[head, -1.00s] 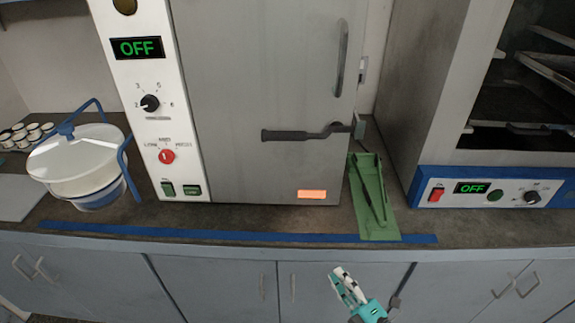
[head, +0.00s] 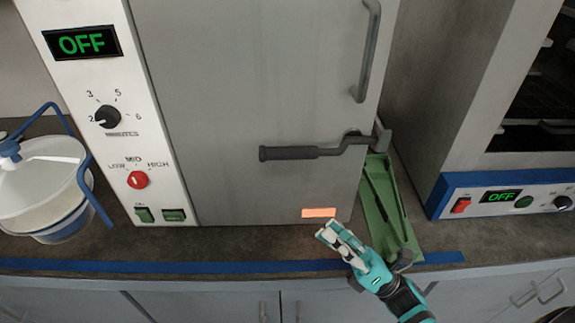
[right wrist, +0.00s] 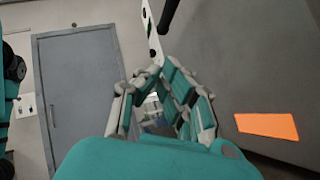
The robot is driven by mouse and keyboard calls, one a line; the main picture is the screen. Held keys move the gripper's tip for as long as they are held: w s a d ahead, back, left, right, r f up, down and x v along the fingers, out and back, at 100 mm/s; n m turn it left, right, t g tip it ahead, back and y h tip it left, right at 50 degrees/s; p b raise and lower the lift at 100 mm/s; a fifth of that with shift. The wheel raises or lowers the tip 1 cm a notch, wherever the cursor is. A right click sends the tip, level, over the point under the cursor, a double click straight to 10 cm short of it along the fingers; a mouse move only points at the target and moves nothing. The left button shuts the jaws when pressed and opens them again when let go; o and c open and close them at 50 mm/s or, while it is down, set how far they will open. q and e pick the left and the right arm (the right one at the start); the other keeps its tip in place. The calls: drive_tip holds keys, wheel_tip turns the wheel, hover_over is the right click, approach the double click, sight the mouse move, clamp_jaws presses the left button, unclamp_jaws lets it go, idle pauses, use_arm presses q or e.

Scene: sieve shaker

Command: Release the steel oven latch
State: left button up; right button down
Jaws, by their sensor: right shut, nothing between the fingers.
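The steel oven door (head: 265,100) fills the middle of the head view and looks closed. Its dark latch handle (head: 290,153) lies level across the door, with its pivot at the right edge. My right gripper (head: 328,232) is shut and empty, in front of the door's lower right corner, below the latch and apart from it. In the right wrist view the fingers (right wrist: 150,80) meet at their tips, and the door face fills the right side. A dark bar end, probably the latch, shows at the top (right wrist: 168,15). My left gripper is not in view.
A green tray (head: 388,215) lies on the counter just right of the door, close to my right arm. A blue-trimmed oven (head: 510,185) stands further right. A white pot (head: 40,195) stands at the left. An orange label (head: 319,213) is low on the door.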

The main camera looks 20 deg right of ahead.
use_arm(q)
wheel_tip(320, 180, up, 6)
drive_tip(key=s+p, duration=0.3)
drive_tip(key=p, duration=0.3)
use_arm(e)
drive_tip(key=d+r+x, duration=0.2)
drive_tip(key=x, duration=1)
drive_tip(key=shift+a+r, duration=0.2)
drive_tip(key=shift+r, duration=0.05)
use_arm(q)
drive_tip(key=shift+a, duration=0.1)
